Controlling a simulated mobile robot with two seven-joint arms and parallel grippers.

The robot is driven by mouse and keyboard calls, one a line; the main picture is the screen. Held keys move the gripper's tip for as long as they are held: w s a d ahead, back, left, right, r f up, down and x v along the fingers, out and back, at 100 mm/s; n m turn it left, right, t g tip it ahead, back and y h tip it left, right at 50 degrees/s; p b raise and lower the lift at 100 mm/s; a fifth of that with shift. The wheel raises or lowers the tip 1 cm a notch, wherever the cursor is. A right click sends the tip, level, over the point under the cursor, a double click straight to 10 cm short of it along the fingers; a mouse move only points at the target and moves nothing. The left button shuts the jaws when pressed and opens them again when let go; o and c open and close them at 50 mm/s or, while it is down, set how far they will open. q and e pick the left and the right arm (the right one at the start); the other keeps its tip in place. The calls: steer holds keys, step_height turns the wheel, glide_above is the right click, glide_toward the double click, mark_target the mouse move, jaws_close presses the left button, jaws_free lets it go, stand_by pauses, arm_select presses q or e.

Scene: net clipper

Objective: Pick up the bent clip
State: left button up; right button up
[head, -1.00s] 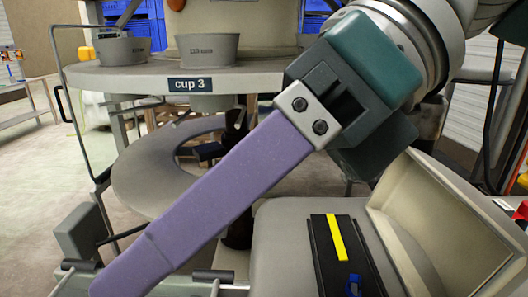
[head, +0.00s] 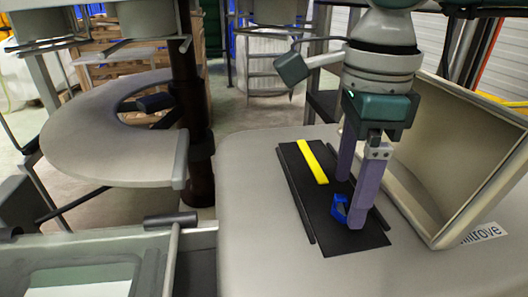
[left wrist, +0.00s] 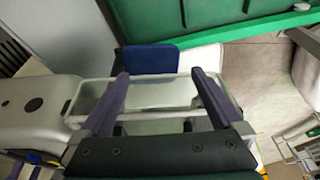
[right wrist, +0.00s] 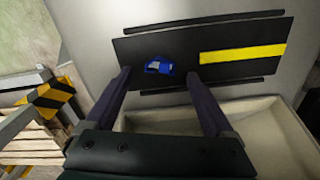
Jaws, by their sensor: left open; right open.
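The bent clip is a small blue angular piece (head: 340,208) at the near end of a black tray (head: 316,226) with a yellow strip. In the right wrist view the clip (right wrist: 159,66) lies on the black tray, ahead of the fingers and between their lines. My right gripper (head: 350,200) is open, with purple fingers pointing down over the tray, one finger close beside the clip. I cannot tell whether it touches. My left gripper is not in the head view; in the left wrist view it (left wrist: 160,82) is open and empty.
A yellow strip (head: 312,161) lies on the tray beyond the clip. A beige open bin (head: 455,150) stands right of my right gripper. A round grey ring table (head: 80,140) is at the left. The grey surface (head: 245,190) left of the tray is clear.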

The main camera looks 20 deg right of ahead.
steer(key=shift+f, duration=0.95)
steer(key=shift+c, duration=0.3)
jaws_close()
